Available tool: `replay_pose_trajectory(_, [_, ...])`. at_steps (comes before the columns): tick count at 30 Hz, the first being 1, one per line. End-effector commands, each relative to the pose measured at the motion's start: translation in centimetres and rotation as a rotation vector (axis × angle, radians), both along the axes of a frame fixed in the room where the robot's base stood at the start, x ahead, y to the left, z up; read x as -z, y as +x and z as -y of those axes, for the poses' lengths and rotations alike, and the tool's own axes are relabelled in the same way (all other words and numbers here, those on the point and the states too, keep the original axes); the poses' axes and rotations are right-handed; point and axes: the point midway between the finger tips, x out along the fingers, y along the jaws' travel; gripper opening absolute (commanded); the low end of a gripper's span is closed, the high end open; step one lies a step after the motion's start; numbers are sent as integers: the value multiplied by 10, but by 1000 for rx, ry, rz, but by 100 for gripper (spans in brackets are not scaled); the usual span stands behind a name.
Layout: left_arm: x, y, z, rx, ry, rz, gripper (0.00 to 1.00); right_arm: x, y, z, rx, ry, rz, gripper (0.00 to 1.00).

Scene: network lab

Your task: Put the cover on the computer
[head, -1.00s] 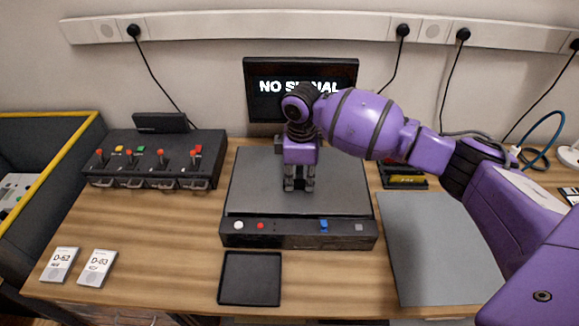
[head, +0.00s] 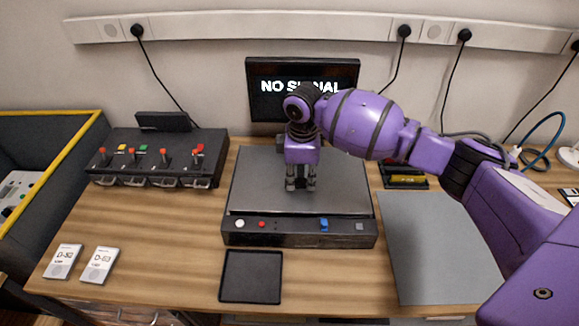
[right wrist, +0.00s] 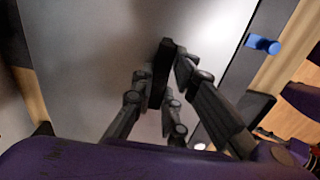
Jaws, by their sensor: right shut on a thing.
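The computer is a low dark box on the desk, with a front panel (head: 290,241) carrying white and red buttons and a blue switch. The flat grey cover (head: 250,180) lies over its top, roughly lined up with the box; I cannot tell whether it is fully seated. My right gripper (head: 300,183) points down at the middle of the cover. In the right wrist view, its fingers (right wrist: 168,88) are shut on the black handle (right wrist: 160,72) of the cover (right wrist: 90,60). My left gripper is out of view.
A monitor (head: 302,105) reading "NO SIGNAL" stands behind. A black lever box (head: 155,160) is at the left, with two white cards (head: 100,265) in front. A black tray (head: 250,277) lies in front, and a bare grey mat (head: 440,250) at the right.

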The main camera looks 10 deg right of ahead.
Motion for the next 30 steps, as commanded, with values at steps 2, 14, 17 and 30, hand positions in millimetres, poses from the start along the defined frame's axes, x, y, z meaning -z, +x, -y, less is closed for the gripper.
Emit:
replay_pose_trajectory(2, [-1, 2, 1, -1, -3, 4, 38, 0, 0, 0, 0, 1, 1, 0])
replay_pose_trajectory(14, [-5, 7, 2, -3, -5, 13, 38, -1, 1, 0, 1, 1, 1, 0])
replay_pose_trajectory(17, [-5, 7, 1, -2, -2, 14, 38, -1, 1, 0, 1, 1, 1, 0])
replay_pose_trajectory(30, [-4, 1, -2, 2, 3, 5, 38, 0, 0, 0, 0, 0, 1, 0])
